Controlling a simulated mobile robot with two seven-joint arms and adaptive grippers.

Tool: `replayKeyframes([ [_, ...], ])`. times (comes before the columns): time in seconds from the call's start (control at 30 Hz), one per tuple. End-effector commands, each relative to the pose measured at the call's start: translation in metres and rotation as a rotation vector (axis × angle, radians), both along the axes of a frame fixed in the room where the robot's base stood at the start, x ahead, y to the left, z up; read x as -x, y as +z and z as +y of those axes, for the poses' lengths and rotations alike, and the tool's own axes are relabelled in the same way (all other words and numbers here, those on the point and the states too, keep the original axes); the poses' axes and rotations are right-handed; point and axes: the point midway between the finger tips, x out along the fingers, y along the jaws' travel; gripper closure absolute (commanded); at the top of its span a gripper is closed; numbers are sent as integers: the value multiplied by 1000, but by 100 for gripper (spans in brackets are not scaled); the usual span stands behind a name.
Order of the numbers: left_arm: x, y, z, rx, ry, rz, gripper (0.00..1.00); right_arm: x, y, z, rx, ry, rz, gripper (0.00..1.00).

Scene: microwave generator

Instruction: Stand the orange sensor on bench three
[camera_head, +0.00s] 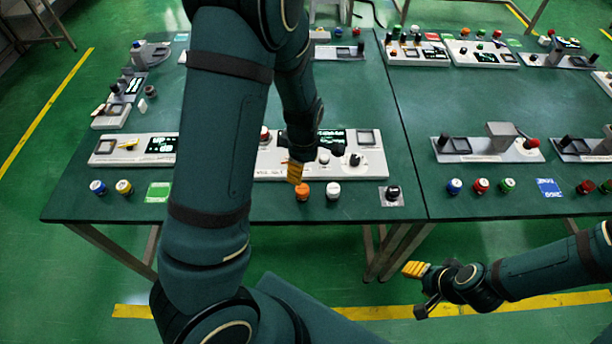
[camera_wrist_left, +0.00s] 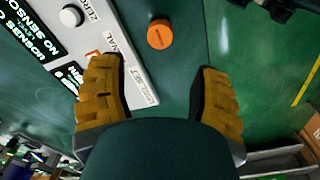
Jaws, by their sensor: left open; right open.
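The orange sensor (camera_head: 302,191), a small round cylinder, stands near the front edge of the left table, with a white one beside it. It also shows in the left wrist view (camera_wrist_left: 160,34), ahead of the fingertips and roughly centred between them. My left gripper (camera_head: 296,172), with yellow fingers, is open just above and behind it; the left wrist view shows a wide gap between the fingers (camera_wrist_left: 158,72). My right gripper (camera_head: 415,270) is open and empty over the floor, in front of the tables. I cannot tell which bench is number three.
A white panel (camera_head: 270,165) with knobs and screens lies behind the sensor. The white cylinder (camera_head: 333,190) and a black knob on a plate (camera_head: 391,195) stand to its right. Blue (camera_head: 98,187) and yellow (camera_head: 124,187) cylinders stand left. Further panels sit on the right table (camera_head: 430,110).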

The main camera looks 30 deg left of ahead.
Motion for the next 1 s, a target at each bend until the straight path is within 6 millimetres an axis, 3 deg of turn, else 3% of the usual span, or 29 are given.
replayKeyframes([
  [0.17, 9, -20, -17, 29, -170, -8, 37, 0, 0, 0, 0, 0, 0, 53],
  [0.33, 32, -62, -62, 98, -585, -70, 37, 0, 0, 0, 0, 0, 0, 53],
  [0.5, 59, -89, -113, 153, -1012, -191, 37, 0, 0, 0, 0, 0, 0, 53],
  [0.7, 79, -95, -154, 160, -1341, -333, 37, 0, 0, 0, 0, -1, 0, 53],
  [1.0, 84, -94, -167, 145, -1455, -391, 37, 0, 0, 0, 0, -1, 0, 53],
])
